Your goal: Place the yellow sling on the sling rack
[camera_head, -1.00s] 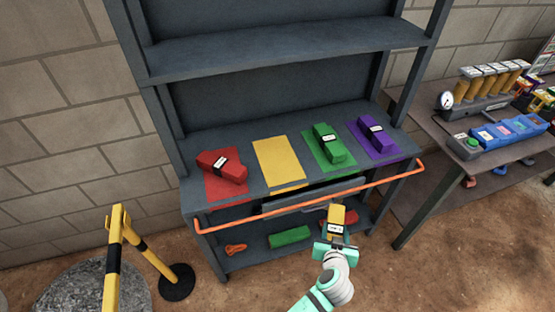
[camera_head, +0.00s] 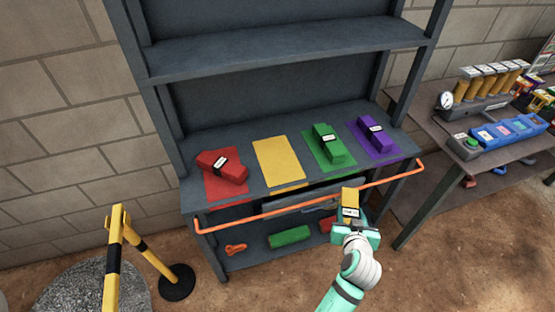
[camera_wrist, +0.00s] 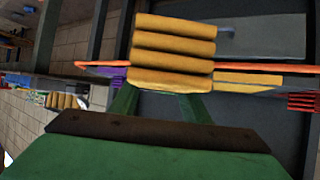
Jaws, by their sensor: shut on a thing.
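The yellow sling (camera_head: 349,198) is a folded yellow bundle with a pale label. My gripper (camera_head: 350,224) is shut on it and holds it in the air in front of the rack, near the orange rail. In the wrist view the yellow sling (camera_wrist: 173,52) shows as stacked folds between the green fingers. The sling rack (camera_head: 215,218) is a dark grey shelf unit. Its middle shelf has a bare yellow mat (camera_head: 278,162) between a red sling (camera_head: 222,167) on a red mat and a green sling (camera_head: 328,143) on a green mat.
A purple sling (camera_head: 376,131) lies at the shelf's right. The orange rail (camera_head: 310,205) runs along the rack's front edge. The lower shelf holds a green bundle (camera_head: 289,237) and an orange shackle-like item (camera_head: 236,249). A side table (camera_head: 430,165) stands right; a yellow-black barrier (camera_head: 114,255) stands left.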

